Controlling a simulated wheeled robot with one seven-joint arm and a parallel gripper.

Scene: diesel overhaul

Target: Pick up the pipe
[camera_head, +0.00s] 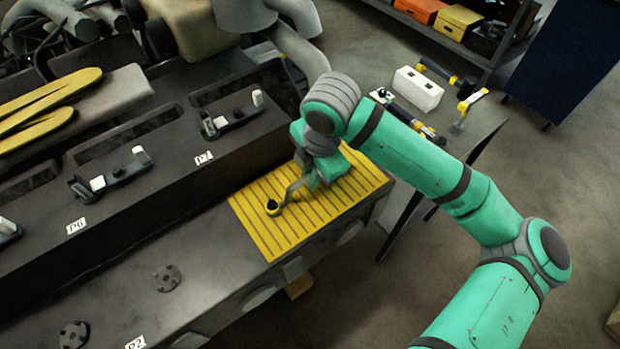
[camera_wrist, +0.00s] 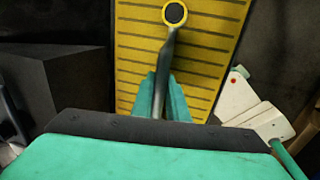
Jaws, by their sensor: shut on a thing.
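The pipe (camera_head: 285,196) is a thin grey bent tube with a round yellow-and-black end, over the yellow ribbed mat (camera_head: 258,235) on the engine block. In the wrist view the pipe (camera_wrist: 166,65) runs from its round end at the top down between my fingers. My gripper (camera_wrist: 161,93), with green fingers, is shut on the pipe. In the head view my gripper (camera_head: 306,180) is over the mat, partly hidden by my own wrist. I cannot tell whether the pipe touches the mat.
A dark raised block (camera_head: 120,205) with labelled parts stands left of the mat. Beyond my arm, a grey table (camera_head: 478,125) carries a white box (camera_head: 418,89) and several tools. A shelf with orange and yellow boxes (camera_head: 455,22) stands at the back.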

